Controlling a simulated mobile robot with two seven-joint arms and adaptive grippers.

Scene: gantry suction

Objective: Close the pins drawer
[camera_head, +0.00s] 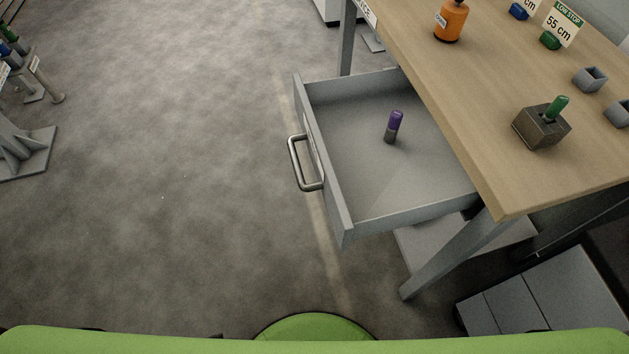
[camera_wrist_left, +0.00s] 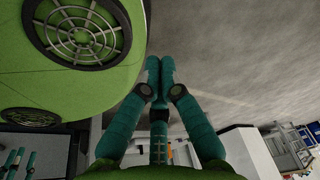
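The grey drawer (camera_head: 348,208) is pulled out from under the wooden tabletop, open toward the left. Its bar handle (camera_head: 294,163) sits on the front panel. A purple-topped pin (camera_head: 395,122) stands inside on the drawer floor. My left gripper (camera_wrist_left: 160,66) shows only in the left wrist view; its teal fingers meet at the tips with nothing visible between them. The drawer cannot be made out in that view, so their distance apart is unclear. My right gripper is in neither view.
The wooden table (camera_head: 480,150) carries a dark block (camera_head: 541,130) with a green pin (camera_head: 557,107), an orange bottle (camera_head: 451,20) and small sign stands. A table leg (camera_head: 455,255) slants below the drawer. Grey stands (camera_head: 25,150) are at far left. Floor left of the drawer is clear.

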